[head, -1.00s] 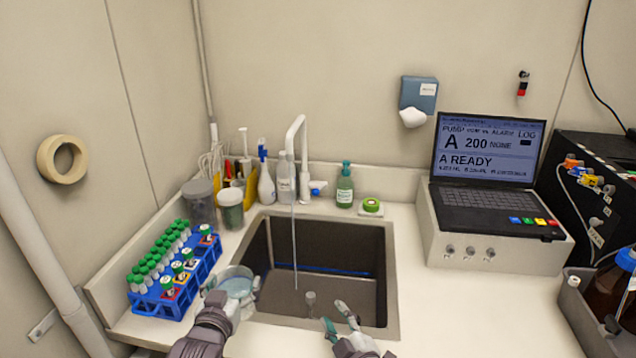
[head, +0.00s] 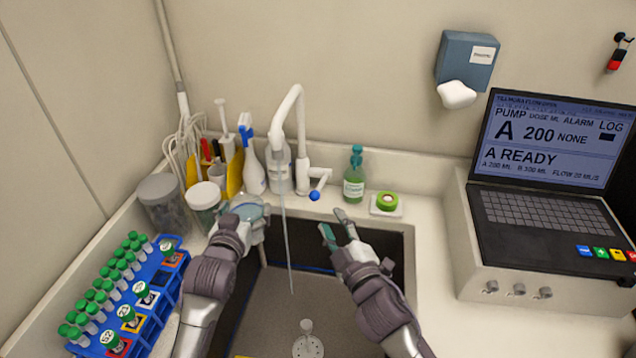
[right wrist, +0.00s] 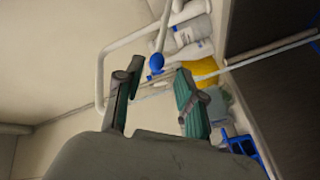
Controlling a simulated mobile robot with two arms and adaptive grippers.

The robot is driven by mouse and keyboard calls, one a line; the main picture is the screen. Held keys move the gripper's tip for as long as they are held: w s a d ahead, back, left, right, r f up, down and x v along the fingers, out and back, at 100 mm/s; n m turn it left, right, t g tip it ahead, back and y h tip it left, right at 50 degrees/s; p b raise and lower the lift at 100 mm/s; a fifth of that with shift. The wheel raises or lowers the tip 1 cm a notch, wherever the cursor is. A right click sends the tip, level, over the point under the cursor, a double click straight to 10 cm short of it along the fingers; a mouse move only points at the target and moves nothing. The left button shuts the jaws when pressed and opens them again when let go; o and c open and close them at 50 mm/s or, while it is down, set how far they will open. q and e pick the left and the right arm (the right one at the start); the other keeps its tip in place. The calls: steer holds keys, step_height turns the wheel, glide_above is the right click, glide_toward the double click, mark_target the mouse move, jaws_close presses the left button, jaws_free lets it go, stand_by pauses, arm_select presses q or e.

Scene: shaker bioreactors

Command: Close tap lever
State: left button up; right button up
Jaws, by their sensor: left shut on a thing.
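The white tap (head: 297,125) stands behind the sink, and a thin stream of water runs from its spout into the basin. Its lever with a blue knob (head: 314,196) sticks out at the right of the tap base; the blue knob also shows in the right wrist view (right wrist: 156,62). My right gripper (head: 336,232) is open and empty over the sink, in front of and below the lever. In the right wrist view its fingers (right wrist: 155,100) are apart, with the knob beyond them. My left gripper (head: 246,220) is shut on a clear round vessel (head: 246,206) at the sink's left rim.
Spray and wash bottles (head: 252,165) stand left of the tap. A blue tube rack (head: 150,318) is at left, a laptop (head: 540,190) at right.

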mark_target(317, 190)
steer(key=p+x, duration=0.1)
steer(key=x, duration=0.9)
steer(key=shift+w+a, duration=0.15)
steer(key=shift+w, duration=0.25)
jaws_close()
